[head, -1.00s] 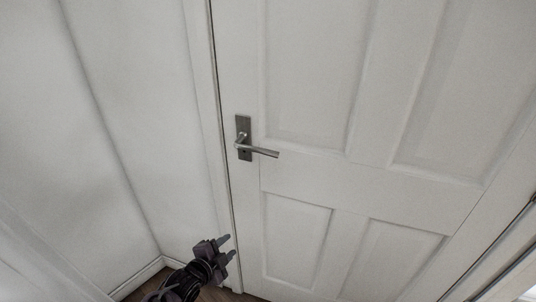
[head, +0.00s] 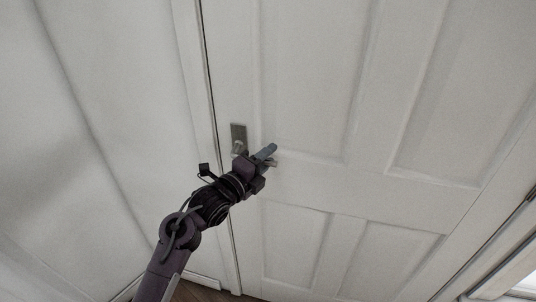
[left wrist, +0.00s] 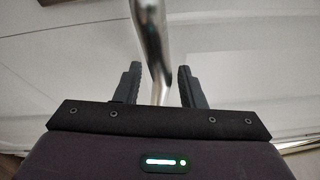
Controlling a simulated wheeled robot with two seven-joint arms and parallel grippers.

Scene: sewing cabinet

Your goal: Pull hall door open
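The white panelled hall door (head: 300,185) fills the middle and right of the head view and stands closed in its frame. Its metal lever handle (head: 239,133) sits on a plate near the door's left edge. My left gripper (head: 267,155) is at the lever and hides most of it in the head view. In the left wrist view, the lever (left wrist: 151,40) runs between the two fingers of the left gripper (left wrist: 158,85), with a gap visible on both sides. The fingers are apart. My right gripper is not in view.
A white wall (head: 100,130) stands close on the left of the door. Dark wooden floor (head: 195,291) shows at the bottom. A bright opening or pane (head: 510,270) shows at the lower right.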

